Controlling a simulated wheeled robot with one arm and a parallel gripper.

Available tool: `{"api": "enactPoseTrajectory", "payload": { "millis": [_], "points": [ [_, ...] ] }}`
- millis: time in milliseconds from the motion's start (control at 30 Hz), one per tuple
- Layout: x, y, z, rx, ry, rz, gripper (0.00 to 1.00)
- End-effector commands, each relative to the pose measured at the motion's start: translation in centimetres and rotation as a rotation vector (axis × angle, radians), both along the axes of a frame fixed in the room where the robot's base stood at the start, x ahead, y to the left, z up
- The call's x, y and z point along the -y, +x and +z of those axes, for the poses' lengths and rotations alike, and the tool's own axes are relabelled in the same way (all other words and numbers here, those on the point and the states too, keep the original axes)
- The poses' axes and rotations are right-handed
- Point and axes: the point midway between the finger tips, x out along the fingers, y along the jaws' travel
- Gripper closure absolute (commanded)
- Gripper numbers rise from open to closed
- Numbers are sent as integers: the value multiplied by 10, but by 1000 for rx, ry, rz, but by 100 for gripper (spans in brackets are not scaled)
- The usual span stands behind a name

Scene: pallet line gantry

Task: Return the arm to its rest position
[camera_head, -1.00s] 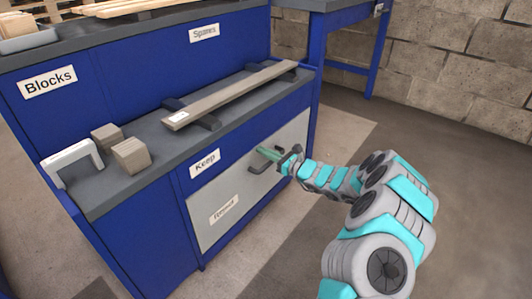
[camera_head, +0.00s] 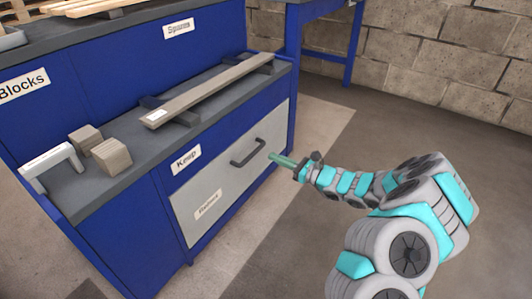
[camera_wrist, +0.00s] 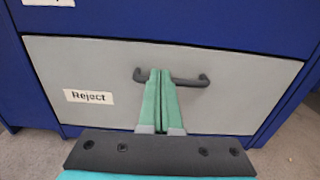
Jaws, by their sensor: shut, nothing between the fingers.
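My gripper (camera_head: 272,157) is shut and empty, its green fingers held together. It points at the grey drawer front and stands a little away from the dark drawer handle (camera_head: 247,152), to its right in the head view. In the wrist view, the shut fingers (camera_wrist: 161,72) overlap the middle of the handle (camera_wrist: 190,82). My arm is stretched out from the lower right of the head view. The grey drawer front (camera_head: 240,178) looks shut, flush with the blue cabinet.
A long plank (camera_head: 212,88) lies on dark supports on the bench shelf (camera_head: 140,168). Two wooden blocks (camera_head: 112,157) and a white bracket (camera_head: 50,162) stand at its left end. Bare floor (camera_head: 400,105) lies right of the cabinet, before a block wall (camera_head: 440,55).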

Motion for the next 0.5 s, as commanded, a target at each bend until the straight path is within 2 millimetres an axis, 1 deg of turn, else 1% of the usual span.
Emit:
{"api": "enactPoseTrajectory", "payload": {
  "millis": [100, 200, 267, 367, 467, 500],
  "points": [
    [6, -3, 0, 0, 1, -1, 100],
    [7, -4, 1, 1, 0, 1, 100],
    [5, -6, 4, 8, -2, 8, 100],
    [-8, -14, 25, 48, -13, 53, 100],
    [-31, -35, 63, 127, -43, 145, 100],
    [-42, -48, 82, 171, -59, 193, 100]
  ]
}}
